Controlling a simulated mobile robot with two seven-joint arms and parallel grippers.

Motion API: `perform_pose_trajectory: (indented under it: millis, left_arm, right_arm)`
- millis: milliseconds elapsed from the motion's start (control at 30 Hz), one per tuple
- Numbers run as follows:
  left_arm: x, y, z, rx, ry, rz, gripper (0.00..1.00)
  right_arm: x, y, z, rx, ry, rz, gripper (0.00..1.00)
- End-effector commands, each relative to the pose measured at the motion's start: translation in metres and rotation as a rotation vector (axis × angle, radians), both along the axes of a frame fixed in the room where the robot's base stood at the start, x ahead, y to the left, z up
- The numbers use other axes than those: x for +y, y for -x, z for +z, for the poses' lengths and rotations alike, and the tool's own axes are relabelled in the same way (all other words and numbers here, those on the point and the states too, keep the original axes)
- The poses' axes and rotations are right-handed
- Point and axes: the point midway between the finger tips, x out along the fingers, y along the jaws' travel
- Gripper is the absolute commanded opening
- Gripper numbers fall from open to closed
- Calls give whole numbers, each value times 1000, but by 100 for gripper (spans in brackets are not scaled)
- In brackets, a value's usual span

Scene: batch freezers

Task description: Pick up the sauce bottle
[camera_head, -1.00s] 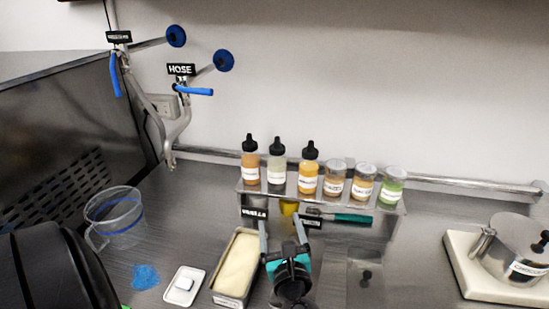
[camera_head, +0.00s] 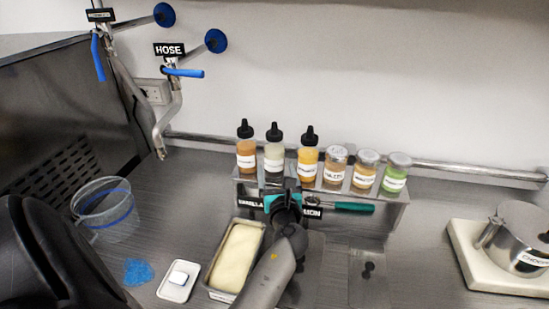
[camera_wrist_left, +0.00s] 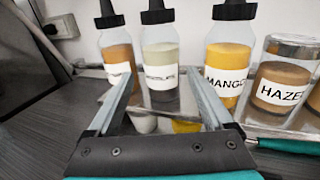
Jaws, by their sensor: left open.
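Three sauce bottles with black nozzle caps stand upright on a raised metal shelf (camera_head: 390,212): a brown one (camera_head: 246,152), a pale one (camera_head: 273,160) and a yellow-orange one (camera_head: 308,160) labelled MANGO. My left gripper (camera_head: 281,187) is open in front of the pale bottle, partly covering its lower part. In the left wrist view, the open fingers (camera_wrist_left: 160,78) point at the pale bottle (camera_wrist_left: 161,62), which shows between them. The MANGO bottle (camera_wrist_left: 228,62) is just right of the right finger, the brown bottle (camera_wrist_left: 117,55) left. Contact cannot be told.
Three lidded jars (camera_head: 366,172) stand right of the bottles. A green-handled tool (camera_head: 352,207) lies below the shelf's front edge. A pan of cream-coloured stuff (camera_head: 236,258), a white dish (camera_head: 179,280) and a clear jug (camera_head: 106,210) are left; a metal pot (camera_head: 520,232) is right.

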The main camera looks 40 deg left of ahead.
Motion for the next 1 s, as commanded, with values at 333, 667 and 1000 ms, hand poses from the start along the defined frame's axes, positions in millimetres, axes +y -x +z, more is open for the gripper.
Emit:
perform_pose_trajectory:
  millis: [333,667,1000]
  left_arm:
    - [29,-31,2,-2,-1,0,85]
    - [35,-36,3,-1,1,0,85]
    - [35,-36,3,-1,1,0,49]
  right_arm:
    - [11,-4,-15,-7,-15,-6,50]
    - [9,-4,-16,-8,-12,-5,50]
    - [5,-3,-16,-7,-7,-2,50]
